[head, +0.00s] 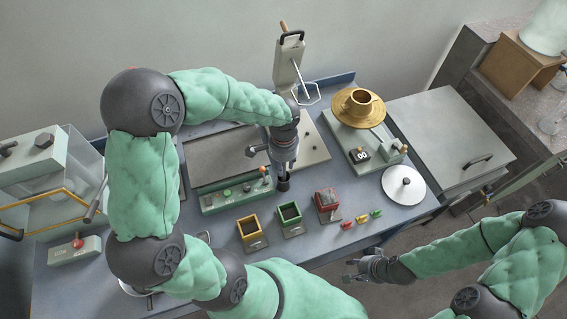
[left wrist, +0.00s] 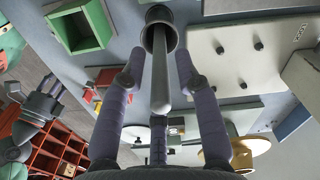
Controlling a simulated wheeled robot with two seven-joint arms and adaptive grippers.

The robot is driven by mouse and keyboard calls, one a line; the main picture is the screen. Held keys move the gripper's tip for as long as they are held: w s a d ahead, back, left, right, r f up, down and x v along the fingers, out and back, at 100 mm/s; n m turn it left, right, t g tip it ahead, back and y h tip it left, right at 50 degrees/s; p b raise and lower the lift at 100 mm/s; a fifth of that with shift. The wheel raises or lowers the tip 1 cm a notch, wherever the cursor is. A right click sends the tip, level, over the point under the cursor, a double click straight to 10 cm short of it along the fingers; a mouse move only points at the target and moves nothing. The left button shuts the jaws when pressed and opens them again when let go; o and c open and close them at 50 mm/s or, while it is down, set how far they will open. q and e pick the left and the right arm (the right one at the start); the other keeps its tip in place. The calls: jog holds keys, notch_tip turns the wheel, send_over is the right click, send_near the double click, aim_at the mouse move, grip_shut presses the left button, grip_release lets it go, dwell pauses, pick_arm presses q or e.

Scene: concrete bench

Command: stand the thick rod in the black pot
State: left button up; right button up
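The black pot (head: 283,186) stands on the blue bench, just in front of the grey plate. It also shows in the left wrist view (left wrist: 174,38), its mouth towards the camera. The thick grey rod (left wrist: 160,80) has its far end inside the pot's mouth and its near end points at the wrist camera. My left gripper (head: 284,166) is above the pot, pointing down. In the wrist view its fingers (left wrist: 159,66) are on either side of the rod with visible gaps, so it looks open. My right gripper (head: 349,270) is empty and open beyond the bench's front edge.
Green (head: 289,214), yellow (head: 251,229) and red (head: 327,200) bins stand near the pot. Several small coloured pieces (head: 362,219) lie to their right. A scale with a gold pan (head: 342,104) and a white disc (head: 403,186) are further right.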

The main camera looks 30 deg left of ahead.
dwell(0.3)
pick_arm(q)
notch_tip(320, 180, up, 12)
dwell(0.6)
dwell(0.8)
